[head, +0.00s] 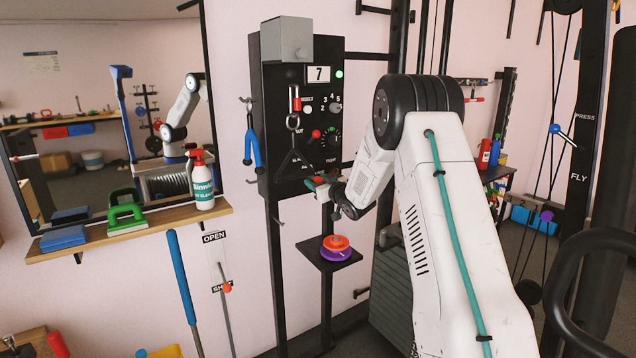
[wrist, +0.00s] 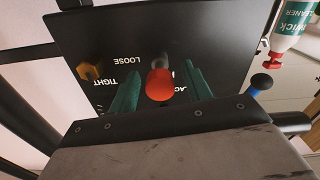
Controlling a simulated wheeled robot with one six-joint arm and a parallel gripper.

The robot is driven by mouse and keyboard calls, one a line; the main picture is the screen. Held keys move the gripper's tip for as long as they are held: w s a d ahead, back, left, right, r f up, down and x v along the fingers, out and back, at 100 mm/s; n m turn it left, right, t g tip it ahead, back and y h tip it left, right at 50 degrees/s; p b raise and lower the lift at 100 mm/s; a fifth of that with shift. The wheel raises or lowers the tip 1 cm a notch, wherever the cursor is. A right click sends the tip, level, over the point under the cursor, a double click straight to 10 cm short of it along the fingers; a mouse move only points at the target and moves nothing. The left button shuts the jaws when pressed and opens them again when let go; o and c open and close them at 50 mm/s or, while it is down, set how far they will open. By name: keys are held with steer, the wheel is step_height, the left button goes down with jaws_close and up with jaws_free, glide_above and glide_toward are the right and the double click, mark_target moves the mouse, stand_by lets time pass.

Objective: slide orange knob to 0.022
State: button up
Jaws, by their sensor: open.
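In the wrist view my gripper (wrist: 160,95) is open, its two teal fingers standing on either side of a round red knob on a grey stem (wrist: 160,84). Whether the fingers touch it I cannot tell. An orange-yellow knob (wrist: 90,70) sits on the same black panel, left of the fingers, near the upside-down words LOOSE and TIGHT. In the head view my gripper (head: 322,184) is small, at the lower part of the black panel (head: 290,158). An orange-red knob (head: 227,288) sits on a wall rail marked OPEN and SHUT, well below and left of my gripper.
A blue-handled tool (head: 252,145) and a dark triangle handle (head: 295,162) hang by the panel. An orange and purple stack (head: 336,243) rests on a small shelf below my gripper. A spray bottle (head: 201,183) stands on the wooden shelf (head: 140,232) at left.

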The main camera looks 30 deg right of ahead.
steer(key=shift+c, duration=0.3)
jaws_close()
steer(key=shift+w+r, duration=0.1)
steer(key=shift+w, duration=1.2)
steer(key=shift+o, duration=0.3)
jaws_free()
steer(key=shift+a, duration=0.1)
steer(key=shift+s, duration=0.1)
